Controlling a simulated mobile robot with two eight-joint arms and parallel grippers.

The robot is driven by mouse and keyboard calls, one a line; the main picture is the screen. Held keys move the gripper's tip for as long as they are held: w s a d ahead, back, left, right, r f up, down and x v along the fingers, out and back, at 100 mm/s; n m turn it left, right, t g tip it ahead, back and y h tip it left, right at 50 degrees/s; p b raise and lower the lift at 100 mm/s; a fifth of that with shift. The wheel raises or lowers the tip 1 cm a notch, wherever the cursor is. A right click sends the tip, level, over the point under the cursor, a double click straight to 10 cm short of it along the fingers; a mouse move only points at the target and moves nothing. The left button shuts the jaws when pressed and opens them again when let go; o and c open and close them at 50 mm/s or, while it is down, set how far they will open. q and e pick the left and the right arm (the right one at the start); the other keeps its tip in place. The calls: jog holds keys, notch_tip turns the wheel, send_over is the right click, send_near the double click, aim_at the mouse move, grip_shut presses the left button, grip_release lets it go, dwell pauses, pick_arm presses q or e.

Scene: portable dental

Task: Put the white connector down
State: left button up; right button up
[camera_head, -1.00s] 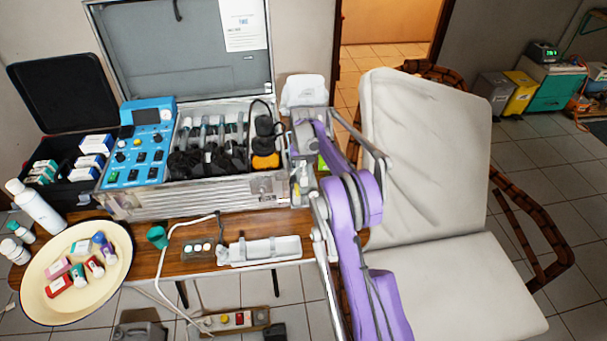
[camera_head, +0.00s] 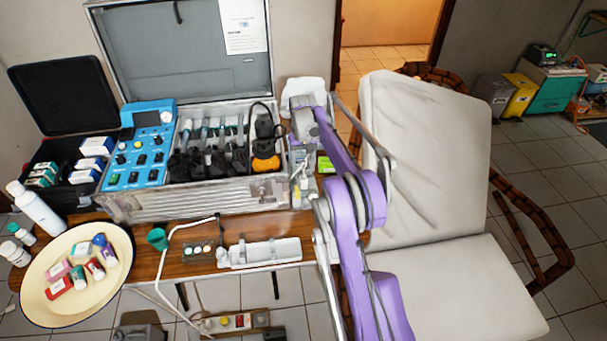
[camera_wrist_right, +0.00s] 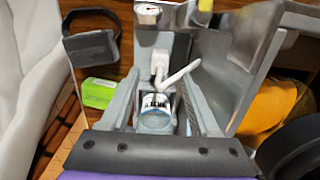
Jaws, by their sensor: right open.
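My right gripper (camera_head: 302,112) is over the narrow strip of table between the silver case and the chair. In the right wrist view its two grey fingers (camera_wrist_right: 160,78) are apart. A small white piece (camera_wrist_right: 159,64), which looks like the white connector, shows beyond and between the fingers, with a thin white spout or stick (camera_wrist_right: 181,74) beside it. I cannot tell what it rests on. A small labelled jar (camera_wrist_right: 154,112) shows closer, between the fingers. In the head view the connector cannot be made out. My left gripper is out of view.
The silver case (camera_head: 200,203) stands just left of the gripper, its wall close in the wrist view. A green box (camera_head: 325,164) and small bottles crowd the strip. A white tray (camera_head: 265,252) lies at the table's front. The dental chair (camera_head: 425,160) stands to the right.

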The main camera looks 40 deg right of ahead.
notch_tip(320, 180, up, 7)
jog(key=shift+w+f, duration=0.1)
dwell(1.4)
